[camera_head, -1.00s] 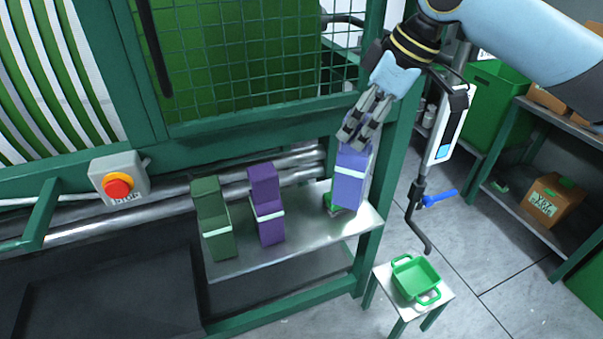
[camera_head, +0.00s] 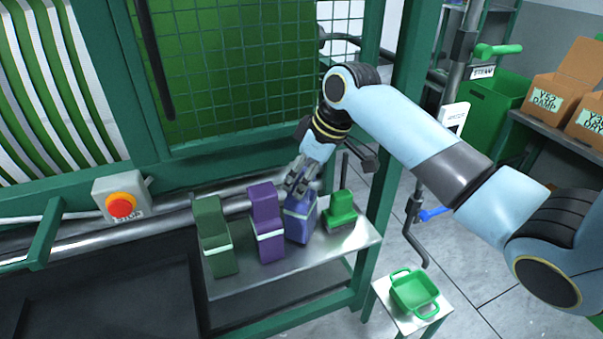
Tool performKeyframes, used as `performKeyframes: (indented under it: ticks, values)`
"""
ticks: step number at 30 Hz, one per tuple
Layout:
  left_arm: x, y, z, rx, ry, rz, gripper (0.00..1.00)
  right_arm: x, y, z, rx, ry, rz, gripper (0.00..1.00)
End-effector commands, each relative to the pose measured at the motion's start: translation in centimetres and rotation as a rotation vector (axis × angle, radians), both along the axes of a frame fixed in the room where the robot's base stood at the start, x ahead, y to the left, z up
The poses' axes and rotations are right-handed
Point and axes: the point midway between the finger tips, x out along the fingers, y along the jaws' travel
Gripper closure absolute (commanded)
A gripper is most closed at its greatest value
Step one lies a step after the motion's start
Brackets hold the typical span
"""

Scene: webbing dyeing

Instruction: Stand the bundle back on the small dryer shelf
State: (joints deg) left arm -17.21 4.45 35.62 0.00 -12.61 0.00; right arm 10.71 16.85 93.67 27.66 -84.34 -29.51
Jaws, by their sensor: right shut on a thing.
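The blue-violet bundle (camera_head: 299,224) with a pale band is upright, just right of the purple bundle (camera_head: 266,215), at the metal dryer shelf (camera_head: 285,262). I cannot tell whether its base touches the shelf. My right gripper (camera_head: 298,186) comes down from above and is shut on the top of the blue-violet bundle, hiding its upper part. The purple bundle and a dark green bundle (camera_head: 216,238), both with pale bands, stand on the shelf to the left. My left gripper is not in view.
A small green stepped object (camera_head: 342,210) sits on the shelf's right part, close to the held bundle. A green post (camera_head: 386,170) rises at the shelf's right end. A green tray (camera_head: 414,292) stands on a small stool. A red stop button (camera_head: 121,205) is at left.

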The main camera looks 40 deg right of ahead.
Motion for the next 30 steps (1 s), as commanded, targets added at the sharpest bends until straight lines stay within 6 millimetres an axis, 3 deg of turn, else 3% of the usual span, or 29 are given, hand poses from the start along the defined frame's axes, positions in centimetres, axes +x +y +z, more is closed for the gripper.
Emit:
performKeyframes:
  ticks: [8,9,14,23,30]
  values:
    - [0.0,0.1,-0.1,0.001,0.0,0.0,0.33,0.0,0.0,-0.2,0.001,-0.001,0.0,1.0]
    - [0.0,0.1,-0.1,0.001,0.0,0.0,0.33,0.0,0.0,-0.2,0.0,-0.001,0.0,0.56]
    - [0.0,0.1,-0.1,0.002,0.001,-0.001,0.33,0.0,0.0,-0.2,0.0,0.0,0.0,0.36]
    - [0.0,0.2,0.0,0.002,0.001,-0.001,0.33,0.0,0.0,0.1,0.0,-0.001,0.0,0.36]
    - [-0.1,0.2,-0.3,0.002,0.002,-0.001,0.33,-1.2,-0.9,3.6,-0.006,-0.005,0.0,0.36]
